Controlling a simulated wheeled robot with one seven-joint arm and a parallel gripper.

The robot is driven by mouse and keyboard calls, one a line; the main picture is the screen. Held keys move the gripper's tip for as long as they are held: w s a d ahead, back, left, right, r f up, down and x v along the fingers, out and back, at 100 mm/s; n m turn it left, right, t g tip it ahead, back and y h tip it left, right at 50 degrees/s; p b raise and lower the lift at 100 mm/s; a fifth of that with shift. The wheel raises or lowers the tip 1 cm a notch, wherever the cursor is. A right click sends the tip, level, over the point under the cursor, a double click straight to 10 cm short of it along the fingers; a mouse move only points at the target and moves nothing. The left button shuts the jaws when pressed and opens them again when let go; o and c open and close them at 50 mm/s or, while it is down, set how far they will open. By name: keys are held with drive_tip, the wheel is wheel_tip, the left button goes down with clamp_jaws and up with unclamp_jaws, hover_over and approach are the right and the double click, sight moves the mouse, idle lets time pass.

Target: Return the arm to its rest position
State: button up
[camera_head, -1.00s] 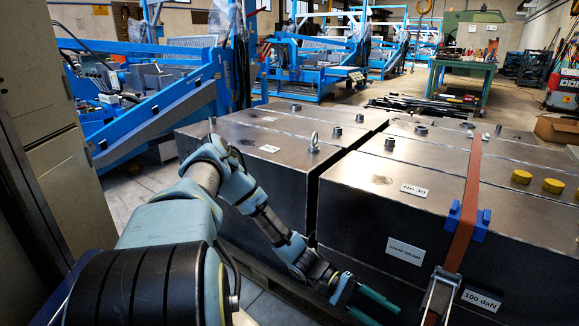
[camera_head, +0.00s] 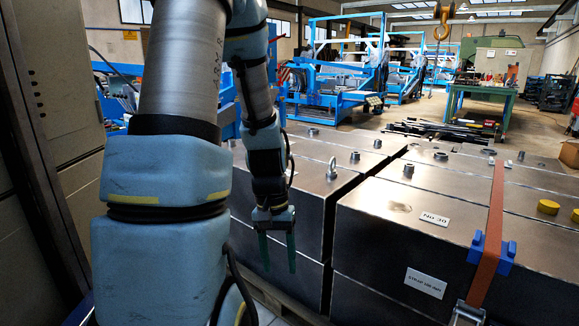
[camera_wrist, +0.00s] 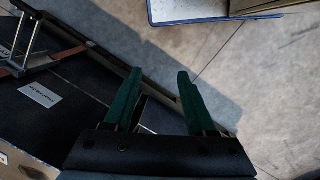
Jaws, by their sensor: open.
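My gripper (camera_head: 279,268) hangs with its two green fingers pointing down, in front of the near face of the left metal block (camera_head: 310,215). In the wrist view my gripper (camera_wrist: 155,75) shows its fingers spread apart with nothing between them. Bare concrete floor (camera_wrist: 240,75) lies beyond the fingertips. My arm is folded up, its upper part standing tall at the left of the head view and hiding part of the background.
A right metal block (camera_head: 400,230) carries an orange strap (camera_head: 490,225) with a blue corner guard (camera_head: 492,252). A grey cabinet (camera_head: 60,120) stands close on the left. Blue machines (camera_head: 330,75) and a green workbench (camera_head: 480,85) stand farther back.

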drive_tip(key=a+r+t+p, duration=0.1)
drive_tip(key=a+r+p, duration=0.1)
drive_tip(key=r+p, duration=0.8)
drive_tip(key=a+r+n+t+p, duration=0.1)
drive_tip(key=a+r+t+p, duration=0.1)
drive_tip(key=r+p, duration=0.9)
wheel_tip(320, 180, up, 7)
drive_tip(key=shift+s+a+r+y, duration=0.1)
drive_tip(key=shift+s+a+y, duration=0.15)
drive_tip(key=shift+y, duration=0.15)
drive_tip(key=shift+c, duration=0.4)
idle(0.9)
